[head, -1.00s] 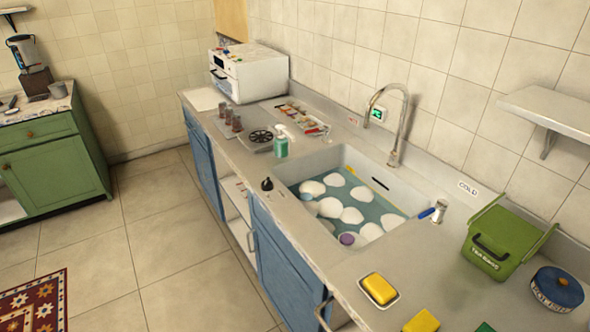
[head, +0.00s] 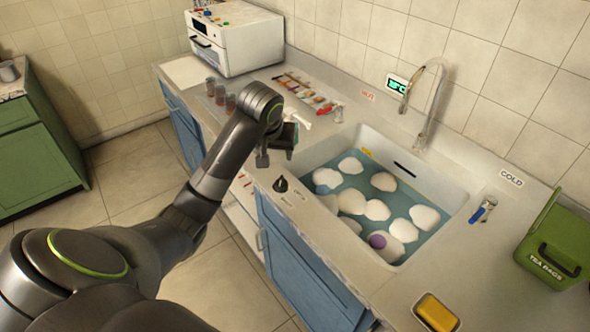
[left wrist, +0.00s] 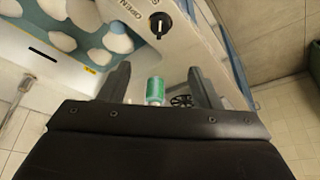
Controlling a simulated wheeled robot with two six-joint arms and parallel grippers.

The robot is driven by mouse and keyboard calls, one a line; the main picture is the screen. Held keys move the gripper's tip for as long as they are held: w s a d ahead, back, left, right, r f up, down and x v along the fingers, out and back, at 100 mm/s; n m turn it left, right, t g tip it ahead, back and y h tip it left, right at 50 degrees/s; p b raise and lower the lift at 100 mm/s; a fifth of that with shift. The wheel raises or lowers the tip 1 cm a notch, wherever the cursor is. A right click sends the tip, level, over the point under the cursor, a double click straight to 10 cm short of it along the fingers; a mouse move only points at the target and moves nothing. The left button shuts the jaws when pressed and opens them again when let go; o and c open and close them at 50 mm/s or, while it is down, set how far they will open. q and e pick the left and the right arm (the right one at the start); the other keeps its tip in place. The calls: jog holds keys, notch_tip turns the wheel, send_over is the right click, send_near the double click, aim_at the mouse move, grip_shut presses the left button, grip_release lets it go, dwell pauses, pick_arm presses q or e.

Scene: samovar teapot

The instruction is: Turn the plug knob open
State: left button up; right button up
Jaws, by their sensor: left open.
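The plug knob (head: 280,184) is a small black knob on the counter's front strip, left of the sink. In the left wrist view the knob (left wrist: 160,24) shows a pale pointer mark, with the word OPEN printed beside it. My left gripper (head: 276,152) is open and empty, above the counter and close to the knob, apart from it. In the left wrist view its two fingers (left wrist: 160,84) stand wide apart, with a green and white bottle (left wrist: 155,90) seen between and beyond them. My right gripper is not in view.
The sink (head: 448,192) holds bluish water, several white rounded shapes and a purple item. The faucet (head: 432,110) stands behind it. A white oven (head: 235,42), several jars (head: 220,92), a green tea-bag bin (head: 555,245) and a yellow sponge (head: 437,312) are on the counter.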

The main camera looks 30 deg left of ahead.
aim_at(281, 180)
pick_arm(q)
jog(key=x, duration=1.5)
jog(key=shift+f, duration=0.2)
jog(key=shift+x, duration=0.8)
